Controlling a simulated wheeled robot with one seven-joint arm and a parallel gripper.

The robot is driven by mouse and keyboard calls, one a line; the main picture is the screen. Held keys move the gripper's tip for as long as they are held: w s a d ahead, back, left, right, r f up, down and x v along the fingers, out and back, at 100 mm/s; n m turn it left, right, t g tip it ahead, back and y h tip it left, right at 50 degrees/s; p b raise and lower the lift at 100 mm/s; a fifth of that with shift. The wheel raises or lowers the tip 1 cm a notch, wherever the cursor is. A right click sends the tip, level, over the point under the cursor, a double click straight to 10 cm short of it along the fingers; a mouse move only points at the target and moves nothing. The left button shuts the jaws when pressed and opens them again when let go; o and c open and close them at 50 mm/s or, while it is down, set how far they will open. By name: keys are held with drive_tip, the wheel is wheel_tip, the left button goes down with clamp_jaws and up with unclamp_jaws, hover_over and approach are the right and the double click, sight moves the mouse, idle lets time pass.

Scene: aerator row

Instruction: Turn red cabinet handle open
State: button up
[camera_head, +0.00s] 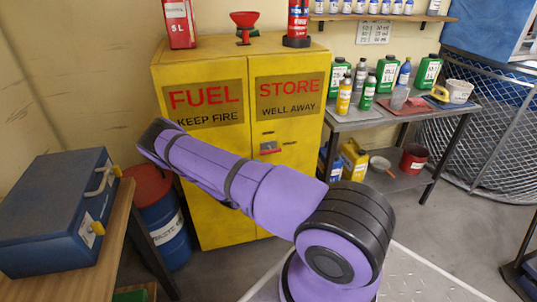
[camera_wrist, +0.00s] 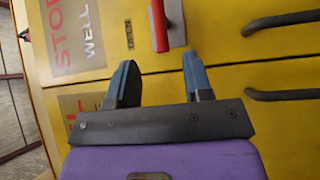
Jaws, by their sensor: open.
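The yellow cabinet (camera_head: 212,200) has two doors marked FUEL and STORE. Its red handle (camera_head: 270,147) sits on the right door near the seam, lying level across a grey plate. In the wrist view the picture is turned sideways, and the red handle (camera_wrist: 159,25) shows at the top with its grey plate (camera_wrist: 177,20). My gripper (camera_wrist: 157,62) is open and empty. Its two blue-grey fingers point towards the door, with the handle beyond the fingertips and a visible gap between. My gripper cannot be made out in the head view.
Two dark bar pulls (camera_wrist: 285,95) are on the doors below the handle. A blue case (camera_head: 52,215) on a wooden bench and a blue drum (camera_head: 165,225) stand left. A table (camera_head: 400,117) with bottles stands right. A red funnel (camera_head: 244,22) is on the cabinet.

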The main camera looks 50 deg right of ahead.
sight(269, 151)
drive_tip(key=x, duration=1)
drive_tip(key=shift+d+r, duration=0.1)
drive_tip(key=shift+d, duration=0.1)
clamp_jaws()
